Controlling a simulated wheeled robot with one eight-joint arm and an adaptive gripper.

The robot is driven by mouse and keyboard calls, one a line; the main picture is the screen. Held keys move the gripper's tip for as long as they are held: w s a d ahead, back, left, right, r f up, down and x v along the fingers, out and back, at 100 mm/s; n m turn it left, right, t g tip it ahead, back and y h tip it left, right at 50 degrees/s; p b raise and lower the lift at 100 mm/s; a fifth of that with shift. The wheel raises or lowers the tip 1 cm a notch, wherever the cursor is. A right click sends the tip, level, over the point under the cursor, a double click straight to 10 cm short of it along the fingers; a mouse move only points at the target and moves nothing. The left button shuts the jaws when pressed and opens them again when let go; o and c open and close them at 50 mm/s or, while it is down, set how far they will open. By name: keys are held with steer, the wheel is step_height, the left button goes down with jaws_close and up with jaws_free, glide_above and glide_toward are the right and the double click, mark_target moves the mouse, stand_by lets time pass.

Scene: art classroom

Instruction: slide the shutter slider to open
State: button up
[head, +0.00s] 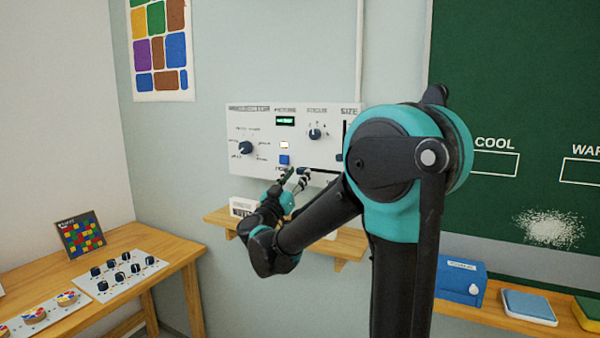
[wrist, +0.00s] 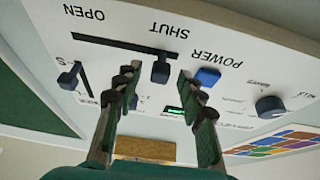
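The shutter slider is a dark knob (wrist: 160,70) on a horizontal black slot (wrist: 110,43) in a white wall panel (head: 262,130). The wrist view is upside down; the knob stands at the slot's end by the word SHUT, with OPEN at the other end. My gripper (wrist: 158,84) is open, its two fingers apart, with the knob showing between the fingertips. I cannot tell whether either finger touches it. In the head view my gripper (head: 296,174) is at the panel's lower edge near the slot (head: 325,170), and the knob cannot be made out there.
A blue POWER button (head: 285,160) is just above my gripper, and it also shows in the wrist view (wrist: 207,77). Round dials (head: 245,148) and a vertical SIZE slider (wrist: 69,76) share the panel. A wooden shelf (head: 345,243) is below.

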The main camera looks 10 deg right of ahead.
steer(key=shift+x, duration=1.25)
steer(key=shift+c, duration=0.4)
jaws_close()
